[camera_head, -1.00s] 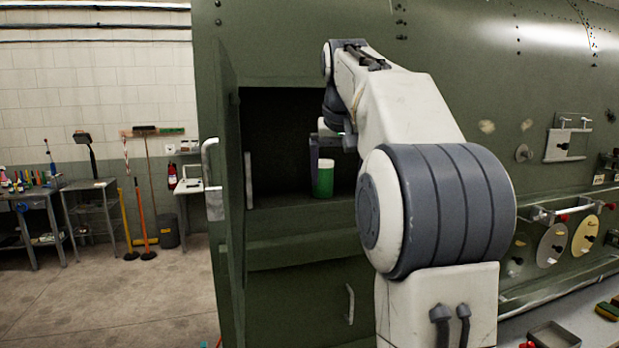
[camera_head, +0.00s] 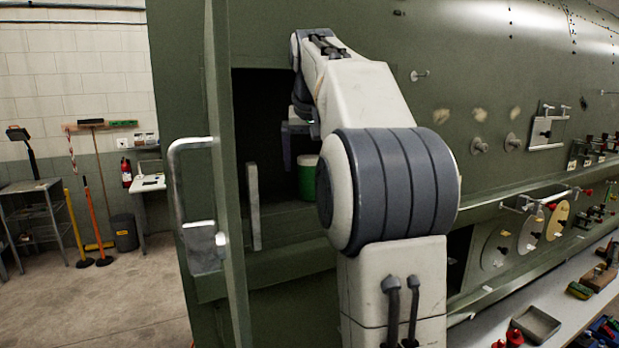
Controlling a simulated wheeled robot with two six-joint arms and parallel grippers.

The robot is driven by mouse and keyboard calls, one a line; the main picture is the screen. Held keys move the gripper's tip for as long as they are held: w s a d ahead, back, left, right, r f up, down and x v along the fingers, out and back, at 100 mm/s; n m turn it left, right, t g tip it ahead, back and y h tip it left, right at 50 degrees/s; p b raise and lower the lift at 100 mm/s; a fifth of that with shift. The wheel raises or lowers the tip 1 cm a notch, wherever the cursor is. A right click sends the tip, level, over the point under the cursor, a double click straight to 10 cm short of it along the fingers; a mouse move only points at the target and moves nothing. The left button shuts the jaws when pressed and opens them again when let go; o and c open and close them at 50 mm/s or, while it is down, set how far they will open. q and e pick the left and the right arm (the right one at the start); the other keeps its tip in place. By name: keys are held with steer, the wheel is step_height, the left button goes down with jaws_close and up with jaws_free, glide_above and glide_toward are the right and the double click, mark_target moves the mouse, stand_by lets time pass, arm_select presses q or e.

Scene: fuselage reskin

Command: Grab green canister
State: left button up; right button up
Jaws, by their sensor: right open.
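The green canister (camera_head: 307,178) with a pale top stands upright on a shelf inside the dark opening of the green fuselage panel. My right arm hides its right side. My right gripper (camera_head: 291,146) is inside the opening, beside and slightly to the left of the canister in the picture. Its dark fingers show only in part against the dark interior. It is open, and nothing shows between its fingers. I cannot tell how far in depth the fingers are from the canister. My left gripper is not in view.
An open green door (camera_head: 227,180) with a metal handle (camera_head: 192,200) stands close on the left of the opening. A work surface at lower right holds a metal tray (camera_head: 536,324) and small tools.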

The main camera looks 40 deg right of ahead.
mark_target(310, 176)
steer(key=shift+w+d+f+p, duration=0.2)
steer(key=shift+w+f+p, duration=0.1)
steer(key=shift+f, duration=0.2)
steer(key=p+x, duration=0.1)
steer(key=x, duration=0.2)
steer(key=shift+f, duration=0.15)
steer(key=shift+w+d+f, duration=0.2)
steer(key=shift+f, duration=0.2)
steer(key=c, duration=1.5)
steer(key=shift+r, duration=0.15)
